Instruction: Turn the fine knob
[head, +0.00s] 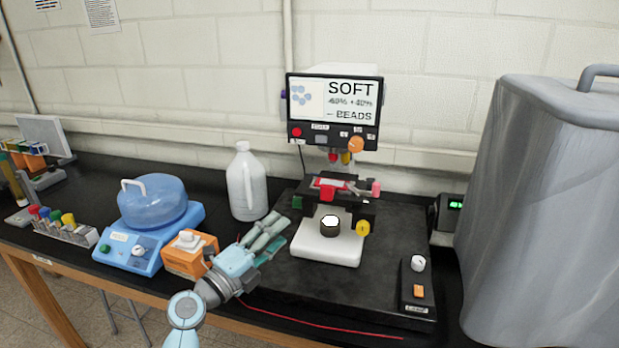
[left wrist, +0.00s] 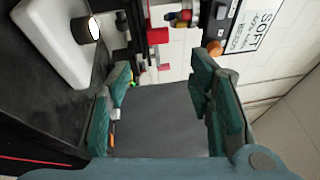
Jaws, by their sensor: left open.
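A microscope with a white base (head: 318,250) stands on a black slab. I cannot read which one is the fine knob. The orange knob also shows in the left wrist view (left wrist: 215,47). My left gripper (head: 280,228) is open and empty, left of the white base and apart from both knobs. Its teal fingers show spread in the left wrist view (left wrist: 161,70). My right gripper is out of view.
A white jug (head: 246,182) stands behind my left gripper, and an orange box (head: 189,254) is close on its left. A lamp control box (head: 417,286) lies at the slab's right. A tall grey covered thing (head: 545,215) fills the right.

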